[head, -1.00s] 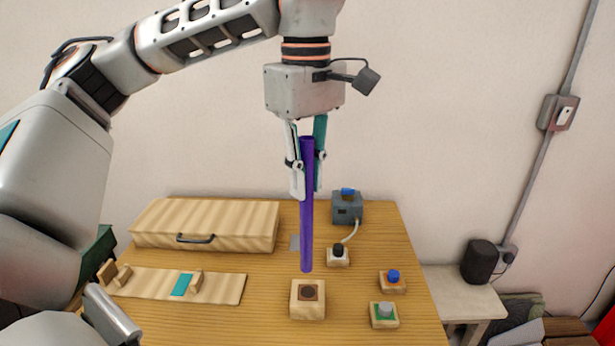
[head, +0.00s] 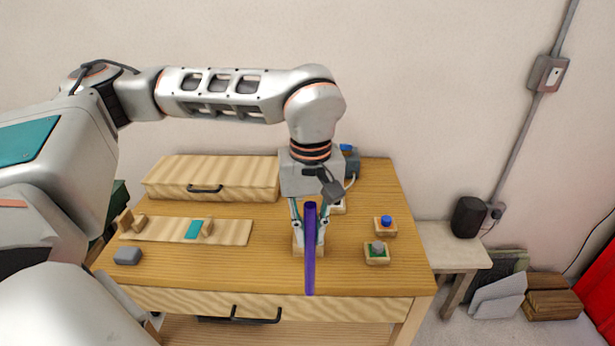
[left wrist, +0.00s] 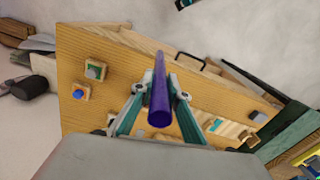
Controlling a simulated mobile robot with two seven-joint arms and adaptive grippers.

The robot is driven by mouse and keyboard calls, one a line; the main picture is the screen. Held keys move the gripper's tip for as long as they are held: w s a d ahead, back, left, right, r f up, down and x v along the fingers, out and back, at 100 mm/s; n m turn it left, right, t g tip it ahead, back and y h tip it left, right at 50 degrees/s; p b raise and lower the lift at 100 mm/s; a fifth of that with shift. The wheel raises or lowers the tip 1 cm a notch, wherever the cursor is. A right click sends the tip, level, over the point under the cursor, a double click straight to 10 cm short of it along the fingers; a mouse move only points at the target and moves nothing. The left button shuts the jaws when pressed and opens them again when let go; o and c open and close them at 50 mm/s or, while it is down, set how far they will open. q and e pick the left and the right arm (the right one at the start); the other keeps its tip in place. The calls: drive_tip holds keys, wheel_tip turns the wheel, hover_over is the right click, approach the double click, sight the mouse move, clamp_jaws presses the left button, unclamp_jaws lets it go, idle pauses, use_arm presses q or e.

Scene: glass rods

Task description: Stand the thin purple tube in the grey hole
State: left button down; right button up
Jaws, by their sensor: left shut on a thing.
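The thin purple tube (head: 310,262) is roughly upright in the head view. My left gripper (head: 310,222) is shut on its upper part. Its lower end is free and overlaps the table's front edge in the picture. In the left wrist view the tube (left wrist: 160,95) lies between the two fingers (left wrist: 160,88). A wooden block (head: 298,247) is mostly hidden behind tube and fingers, its hole covered. Another block (head: 371,260) has a grey knob (head: 377,248) on a green patch. My right gripper is not in view.
A block with a blue knob (head: 385,222) stands behind the grey-knob block. A long wooden box (head: 225,176) and a board (head: 165,229) lie left. A grey piece (head: 127,256) sits near the left edge. The table's front right (head: 390,283) is clear.

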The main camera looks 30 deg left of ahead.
use_arm(q)
drive_tip(key=f+m, duration=0.2)
drive_tip(key=f, duration=0.5)
drive_tip(key=d+f+m, duration=0.1)
drive_tip(key=f+m, duration=0.2)
drive_tip(key=f, duration=0.4)
drive_tip(key=f+m, duration=0.3)
drive_tip(key=f, duration=0.5)
drive_tip(key=shift+s+d, duration=0.15)
